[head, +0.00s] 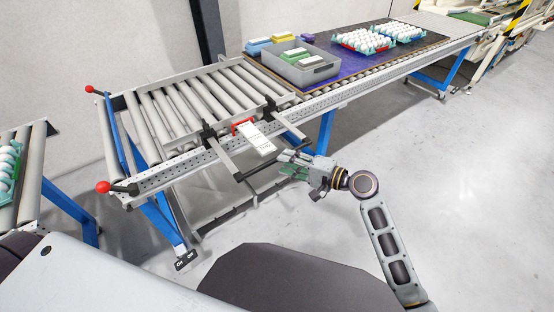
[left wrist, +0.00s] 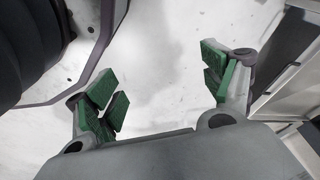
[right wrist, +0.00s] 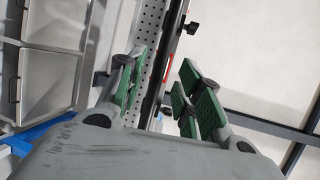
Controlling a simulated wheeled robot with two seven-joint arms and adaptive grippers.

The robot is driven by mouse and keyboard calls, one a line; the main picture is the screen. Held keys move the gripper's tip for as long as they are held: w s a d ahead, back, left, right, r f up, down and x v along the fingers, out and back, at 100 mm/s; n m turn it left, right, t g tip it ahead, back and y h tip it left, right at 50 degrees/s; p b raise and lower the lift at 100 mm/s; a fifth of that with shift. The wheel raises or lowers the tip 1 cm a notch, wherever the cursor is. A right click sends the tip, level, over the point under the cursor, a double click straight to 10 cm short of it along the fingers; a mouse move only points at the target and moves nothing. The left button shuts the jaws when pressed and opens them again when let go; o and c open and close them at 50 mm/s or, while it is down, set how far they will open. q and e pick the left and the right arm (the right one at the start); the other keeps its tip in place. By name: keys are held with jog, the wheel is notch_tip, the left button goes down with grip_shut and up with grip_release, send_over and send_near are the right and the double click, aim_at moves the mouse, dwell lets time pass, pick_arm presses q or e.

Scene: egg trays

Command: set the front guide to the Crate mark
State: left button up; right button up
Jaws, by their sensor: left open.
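The front guide (head: 185,144) is a bar along the near side of the roller conveyor, with black clamps and two rods reaching outward. A red bracket (head: 243,126) sits beside a white scale plate (head: 256,138) between the rods; its marks are too small to read. My right gripper (head: 287,164) is in front of the conveyor, near the rods' outer ends. In the right wrist view its green-padded fingers (right wrist: 160,95) are apart with nothing clearly held between them. My left gripper (left wrist: 165,90) is open and empty above pale floor, outside the head view.
A grey bin (head: 318,73), egg trays (head: 366,52) and coloured packs (head: 256,47) stand on the conveyor's far part. Red-knobbed levers (head: 103,187) stick out at the left end. Another roller conveyor (head: 36,160) stands at the left. Floor at the right is clear.

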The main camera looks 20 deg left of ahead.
jog(key=shift+x, duration=2.3)
grip_shut()
